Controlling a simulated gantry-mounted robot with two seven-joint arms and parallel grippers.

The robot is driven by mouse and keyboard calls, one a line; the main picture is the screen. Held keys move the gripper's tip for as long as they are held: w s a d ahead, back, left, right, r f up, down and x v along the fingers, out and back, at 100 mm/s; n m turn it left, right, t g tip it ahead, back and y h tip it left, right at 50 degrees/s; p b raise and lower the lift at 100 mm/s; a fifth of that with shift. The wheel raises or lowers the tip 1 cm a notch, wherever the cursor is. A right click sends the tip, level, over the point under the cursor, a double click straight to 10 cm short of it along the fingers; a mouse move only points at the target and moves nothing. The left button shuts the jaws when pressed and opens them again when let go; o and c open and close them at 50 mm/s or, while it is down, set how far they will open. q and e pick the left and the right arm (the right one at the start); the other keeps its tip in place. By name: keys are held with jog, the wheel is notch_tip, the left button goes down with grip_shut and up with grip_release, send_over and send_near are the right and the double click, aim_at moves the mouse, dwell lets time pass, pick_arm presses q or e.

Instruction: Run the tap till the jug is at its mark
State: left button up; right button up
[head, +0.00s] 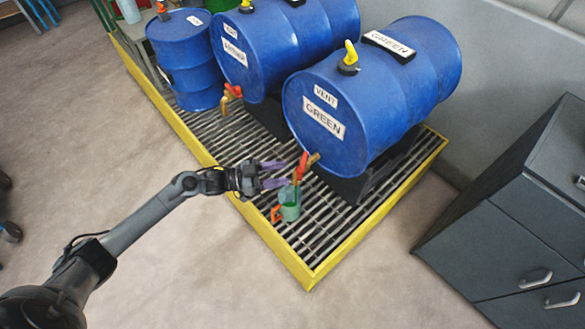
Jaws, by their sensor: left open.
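A green jug (289,207) with an orange handle stands on the slatted grate beneath the tap of the drum labelled GREEN (349,120). The tap (302,168) has a red lever and a brass body, and it sits low on the drum's front face. My left gripper (277,174) is open, with its two purple fingers pointing right, just left of the tap and close above the jug. It appears empty. The liquid level and the mark in the jug are too small to tell. My right gripper is out of view.
A second lying blue drum (265,60) with a brass and orange tap (229,97) and an upright blue drum (183,60) stand farther back. The yellow-edged tray (249,211) bounds the grate. A dark cabinet (520,215) stands right.

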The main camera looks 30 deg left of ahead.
pick_arm(q)
jog(key=shift+v, duration=1.15)
dwell(0.4)
